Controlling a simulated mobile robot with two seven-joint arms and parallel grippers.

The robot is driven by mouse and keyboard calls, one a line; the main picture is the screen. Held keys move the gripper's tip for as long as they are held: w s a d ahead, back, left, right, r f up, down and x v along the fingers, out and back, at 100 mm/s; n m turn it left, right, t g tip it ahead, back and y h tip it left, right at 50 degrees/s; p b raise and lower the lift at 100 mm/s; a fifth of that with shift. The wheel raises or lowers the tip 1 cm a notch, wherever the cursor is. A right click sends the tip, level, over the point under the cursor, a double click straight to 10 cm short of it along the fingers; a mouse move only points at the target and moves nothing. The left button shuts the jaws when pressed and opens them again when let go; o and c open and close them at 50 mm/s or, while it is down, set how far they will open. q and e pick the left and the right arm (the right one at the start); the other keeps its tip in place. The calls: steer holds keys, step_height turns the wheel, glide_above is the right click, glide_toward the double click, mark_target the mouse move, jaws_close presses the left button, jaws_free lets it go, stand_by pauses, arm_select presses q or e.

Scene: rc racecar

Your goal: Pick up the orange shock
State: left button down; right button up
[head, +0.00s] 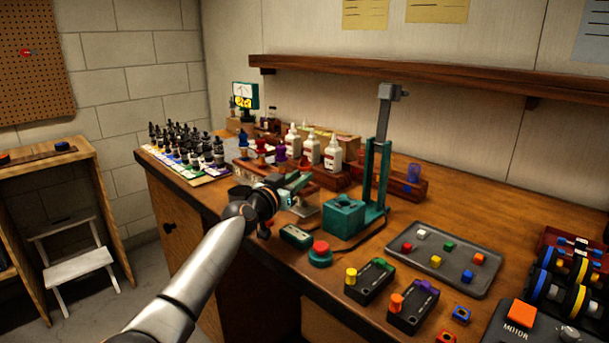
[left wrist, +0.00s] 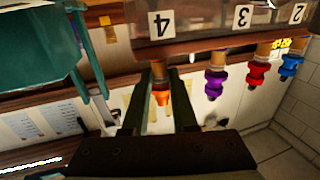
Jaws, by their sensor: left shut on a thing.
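The orange shock (left wrist: 162,97) shows in the left wrist view, between the two fingers of my left gripper (left wrist: 160,90), by the label 4. My left gripper is shut on it. The wrist picture looks upside down. In the head view my left gripper (head: 292,187) is at the near side of the shock rack, and the orange shock cannot be made out there. A purple shock (left wrist: 214,82), a red shock (left wrist: 257,72) and a blue shock (left wrist: 290,66) stand beside it in a row. I cannot tell whether the orange shock is clear of the rack. My right gripper is not in view.
A green press (head: 345,215) stands right of my gripper, its column rising close by. White bottles (head: 332,152) stand behind. Dark bottles (head: 190,148) fill the bench's left end. A red button (head: 320,248) and a grey tray (head: 408,256) lie to the right.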

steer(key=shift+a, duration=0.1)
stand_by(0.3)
arm_select(q)
steer(key=shift+r, duration=0.2)
step_height(320, 180, up, 18)
steer(key=p, duration=0.9)
steer(key=shift+f, duration=0.15)
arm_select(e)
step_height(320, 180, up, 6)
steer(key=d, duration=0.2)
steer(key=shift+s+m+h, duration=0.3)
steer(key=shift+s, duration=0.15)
arm_select(q)
steer(key=shift+f, duration=0.1)
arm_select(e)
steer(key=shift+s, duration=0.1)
